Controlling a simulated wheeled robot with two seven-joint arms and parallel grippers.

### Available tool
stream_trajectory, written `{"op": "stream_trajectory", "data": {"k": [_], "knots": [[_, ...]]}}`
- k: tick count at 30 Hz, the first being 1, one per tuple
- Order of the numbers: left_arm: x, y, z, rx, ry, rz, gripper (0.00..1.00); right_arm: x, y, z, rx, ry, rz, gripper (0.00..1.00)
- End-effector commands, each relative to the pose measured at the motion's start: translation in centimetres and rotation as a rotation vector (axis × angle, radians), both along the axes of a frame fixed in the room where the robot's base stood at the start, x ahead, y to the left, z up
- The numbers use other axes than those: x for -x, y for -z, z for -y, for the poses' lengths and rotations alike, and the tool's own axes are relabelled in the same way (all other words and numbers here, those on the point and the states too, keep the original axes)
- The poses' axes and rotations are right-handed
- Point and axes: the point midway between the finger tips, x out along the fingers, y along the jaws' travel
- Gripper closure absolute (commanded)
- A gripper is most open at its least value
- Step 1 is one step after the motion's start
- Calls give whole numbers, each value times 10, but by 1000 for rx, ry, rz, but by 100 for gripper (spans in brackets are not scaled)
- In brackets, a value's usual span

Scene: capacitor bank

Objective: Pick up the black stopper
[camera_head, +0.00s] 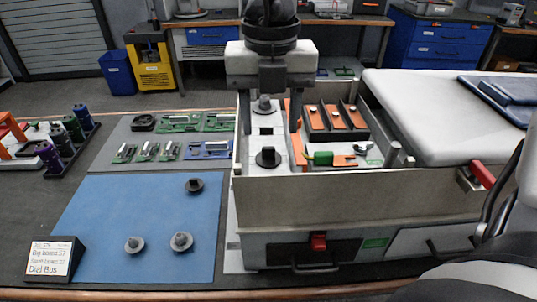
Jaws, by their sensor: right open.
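A black stopper (267,157) with a round base and a knob sits on the white strip inside the open box (350,190), near its front left. A second dark stopper (194,185) stands on the blue mat (110,215). A grey stopper (264,104) sits farther back on the same strip, between the fingers as seen here. My right gripper (270,120) is open and points down over the left part of the box. Its fingers are apart with nothing held; the height above the strip is hard to judge. My left gripper is not in view.
Two grey stoppers (181,241) (134,244) stand on the blue mat. Green circuit boards (180,122) lie behind it. Orange-topped black blocks (331,117) fill the box's middle. The box walls rise around the strip. A white lid (430,105) lies open at right.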

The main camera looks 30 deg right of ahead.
Motion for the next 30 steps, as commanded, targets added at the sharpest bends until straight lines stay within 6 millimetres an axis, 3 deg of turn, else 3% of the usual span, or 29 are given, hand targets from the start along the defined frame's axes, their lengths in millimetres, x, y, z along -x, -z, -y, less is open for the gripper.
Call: {"op": "stream_trajectory", "data": {"k": [10,20,24,30], "knots": [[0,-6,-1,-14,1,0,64,2,45,-4,0,0,-5,49],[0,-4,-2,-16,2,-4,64,1,52,-4,0,0,0,49],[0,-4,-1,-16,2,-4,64,1,52,-3,0,0,0,83],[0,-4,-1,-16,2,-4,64,1,52,-4,1,0,1,83]]}}
